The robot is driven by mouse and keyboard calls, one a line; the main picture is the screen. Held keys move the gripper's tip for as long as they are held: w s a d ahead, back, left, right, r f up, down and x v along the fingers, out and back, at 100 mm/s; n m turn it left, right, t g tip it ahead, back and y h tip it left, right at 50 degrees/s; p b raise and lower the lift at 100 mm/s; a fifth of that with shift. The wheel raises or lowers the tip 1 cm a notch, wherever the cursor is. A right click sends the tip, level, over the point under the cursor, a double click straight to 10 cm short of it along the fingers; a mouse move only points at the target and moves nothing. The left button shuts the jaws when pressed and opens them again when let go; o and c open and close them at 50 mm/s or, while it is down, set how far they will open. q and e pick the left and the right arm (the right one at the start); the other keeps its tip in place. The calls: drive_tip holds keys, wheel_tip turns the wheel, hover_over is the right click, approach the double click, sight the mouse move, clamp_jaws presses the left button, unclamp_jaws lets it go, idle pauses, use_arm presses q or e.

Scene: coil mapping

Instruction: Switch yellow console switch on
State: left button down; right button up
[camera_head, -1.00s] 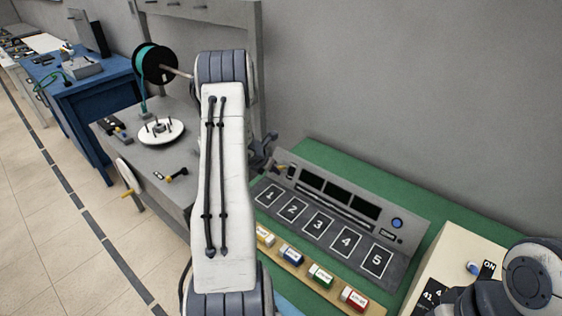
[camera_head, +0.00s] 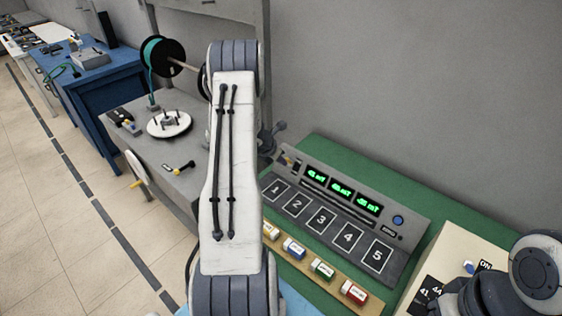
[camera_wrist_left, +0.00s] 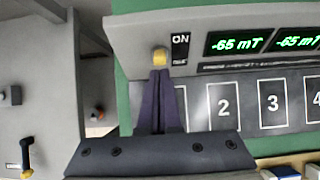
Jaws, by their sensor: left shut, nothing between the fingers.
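The grey console (camera_head: 330,205) stands on a green bench top, and its three displays glow with green readings. In the left wrist view the yellow switch (camera_wrist_left: 160,56) sits at the console's left end, beside a black ON label. My left gripper (camera_wrist_left: 158,74) is shut and empty, its fingertips at the lower end of the yellow switch, seeming to touch it. In the head view my left arm hides most of that gripper. Dark parts of my right arm show at the lower right, and its fingers cannot be made out.
Numbered squares (camera_head: 321,220) lie on the console's front, with small coloured boxes (camera_head: 323,269) on a wooden strip before it. A cream box (camera_head: 458,247) stands to the right. A grey table with a spool (camera_head: 163,56) stands to the left.

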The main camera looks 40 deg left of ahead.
use_arm(q)
wheel_tip(320, 180, up, 10)
drive_tip(key=s+p, duration=0.2)
drive_tip(key=p, duration=0.5)
drive_tip(key=shift+s+f, duration=0.15)
drive_tip(key=shift+f, duration=0.05)
